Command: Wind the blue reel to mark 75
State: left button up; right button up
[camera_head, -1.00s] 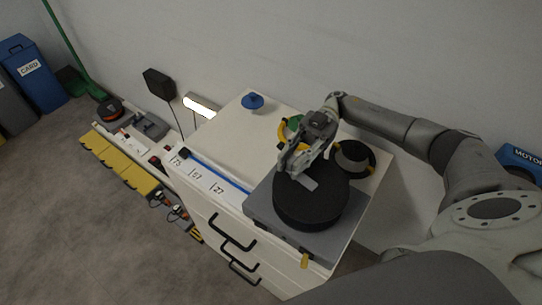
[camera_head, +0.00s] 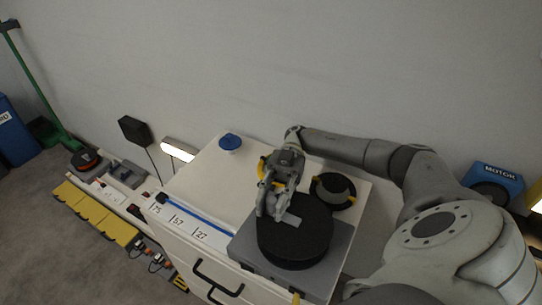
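A large black round drum (camera_head: 294,231) with a small grey patch on top sits on a grey base (camera_head: 325,275) at the front right of the white cabinet. A blue strip (camera_head: 195,216) runs along the cabinet's front edge from the base, past labels reading 27, 57 and 75 (camera_head: 155,208). Its far end, with a small dark piece (camera_head: 161,197), lies by the 75 label. My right gripper (camera_head: 268,211) is over the drum's left rear edge, fingers pointing down. I cannot tell whether it touches the drum or is open. My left gripper is out of view.
A smaller black reel (camera_head: 332,191) lies behind the drum. The cabinet top (camera_head: 215,180) is clear in the middle. A blue MOTOR box (camera_head: 496,183) is at right, beyond my arm.

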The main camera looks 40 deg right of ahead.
jog(key=shift+o, duration=1.3)
jog(key=shift+r, duration=0.1)
notch_tip(320, 180, up, 10)
